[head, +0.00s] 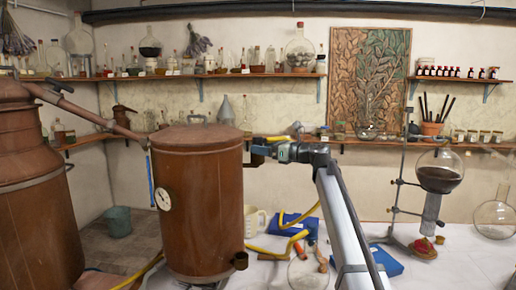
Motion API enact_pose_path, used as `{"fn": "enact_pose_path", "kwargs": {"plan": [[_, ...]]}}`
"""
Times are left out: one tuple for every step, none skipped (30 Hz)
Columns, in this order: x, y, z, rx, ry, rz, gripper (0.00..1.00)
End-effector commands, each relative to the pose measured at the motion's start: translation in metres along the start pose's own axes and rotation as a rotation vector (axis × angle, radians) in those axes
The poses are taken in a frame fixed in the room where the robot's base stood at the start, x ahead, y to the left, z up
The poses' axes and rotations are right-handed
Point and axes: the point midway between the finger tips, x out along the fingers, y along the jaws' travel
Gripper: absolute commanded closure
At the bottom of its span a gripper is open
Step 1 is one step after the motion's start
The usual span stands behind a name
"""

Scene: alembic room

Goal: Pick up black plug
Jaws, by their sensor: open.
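I cannot make out a black plug for certain in the head view. My gripper (262,150) is at the end of my arm, right of the centre, beside the upper right side of the copper vessel (200,210). It is small and dark here, and its fingers are hard to separate from the copper parts behind them. Nothing can be seen held in it. Whether it touches the vessel cannot be told.
A white work surface (465,265) holds blue books (292,226), a cream mug (254,221), yellow tubing (265,250) and a stand with a round flask (440,172). A larger copper still (35,215) stands at left. Bottle shelves (240,75) line the wall.

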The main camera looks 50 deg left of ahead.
Motion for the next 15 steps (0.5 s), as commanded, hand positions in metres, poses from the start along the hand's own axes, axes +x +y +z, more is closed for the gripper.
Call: {"fn": "enact_pose_path", "kwargs": {"plan": [[0.009,-0.001,0.001,0.000,0.000,0.002,0.18],[0.013,-0.001,0.001,0.000,0.000,0.002,0.18],[0.018,-0.001,0.001,0.000,0.000,0.002,0.18],[0.022,0.000,0.001,0.000,0.000,0.002,0.18],[0.025,0.000,0.001,0.000,0.000,0.001,0.18],[0.028,0.000,0.001,0.000,0.000,0.001,0.18],[0.029,0.000,0.001,0.000,0.000,0.000,0.18],[0.030,0.000,0.001,0.000,0.000,0.000,0.18],[0.030,0.000,0.001,0.000,0.000,0.000,0.18],[0.030,0.000,0.000,0.000,0.000,0.000,0.18],[0.030,0.000,0.000,0.000,0.000,0.000,0.18],[0.030,0.000,0.000,0.000,0.000,0.000,0.18],[0.030,0.000,0.000,0.000,0.000,0.000,0.18],[0.030,0.000,0.000,0.000,0.000,0.000,0.18],[0.030,0.000,0.000,0.000,0.000,0.000,0.21]]}}
